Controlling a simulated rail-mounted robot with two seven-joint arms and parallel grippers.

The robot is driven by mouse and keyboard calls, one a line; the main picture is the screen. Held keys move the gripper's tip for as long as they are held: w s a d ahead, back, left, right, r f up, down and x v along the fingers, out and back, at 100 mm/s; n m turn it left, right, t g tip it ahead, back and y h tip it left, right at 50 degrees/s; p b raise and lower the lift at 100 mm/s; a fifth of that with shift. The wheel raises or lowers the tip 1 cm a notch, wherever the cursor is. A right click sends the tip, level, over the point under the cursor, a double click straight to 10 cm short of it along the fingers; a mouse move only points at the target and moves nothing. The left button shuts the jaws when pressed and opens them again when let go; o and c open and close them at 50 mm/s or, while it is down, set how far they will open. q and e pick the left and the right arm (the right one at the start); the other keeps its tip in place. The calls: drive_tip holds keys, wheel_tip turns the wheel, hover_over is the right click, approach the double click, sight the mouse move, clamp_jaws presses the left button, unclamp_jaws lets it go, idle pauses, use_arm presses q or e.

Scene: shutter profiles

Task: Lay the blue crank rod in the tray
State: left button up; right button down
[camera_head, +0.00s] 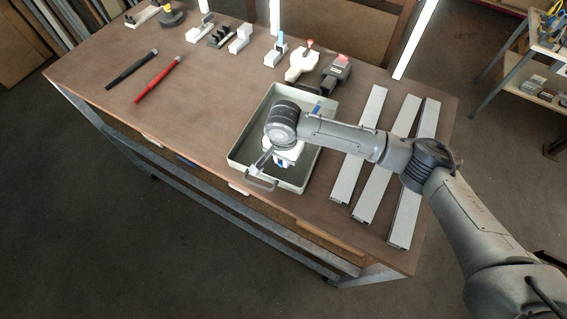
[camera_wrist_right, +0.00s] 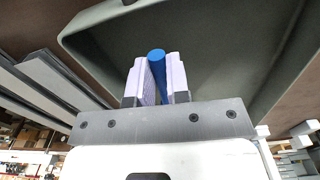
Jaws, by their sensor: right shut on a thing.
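The grey-green tray (camera_head: 252,122) lies on the workbench near its front edge, and its inside fills much of the right wrist view (camera_wrist_right: 225,60). My right gripper (camera_head: 282,163) is over the tray, pointing down into it. In the right wrist view its two pale fingers (camera_wrist_right: 157,82) are shut on the blue crank rod (camera_wrist_right: 157,66), whose rounded end stands out between them. In the head view a small blue piece (camera_head: 317,108) shows behind my right arm; most of the rod is hidden there. I cannot tell whether the rod touches the tray floor. My left gripper is not in view.
Three long grey profiles (camera_head: 358,150) lie right of the tray, under and beside my right arm. A red rod (camera_head: 158,79) and a black rod (camera_head: 131,69) lie at the left. Several fixtures (camera_head: 303,65) stand along the back. The bench between the rods and tray is clear.

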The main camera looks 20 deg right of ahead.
drive_tip(key=shift+f, duration=2)
drive_tip(key=c, duration=1.1)
unclamp_jaws()
drive_tip(key=shift+f, duration=0.15)
wheel_tip(320, 180, up, 12)
drive_tip(key=shift+r, duration=0.15)
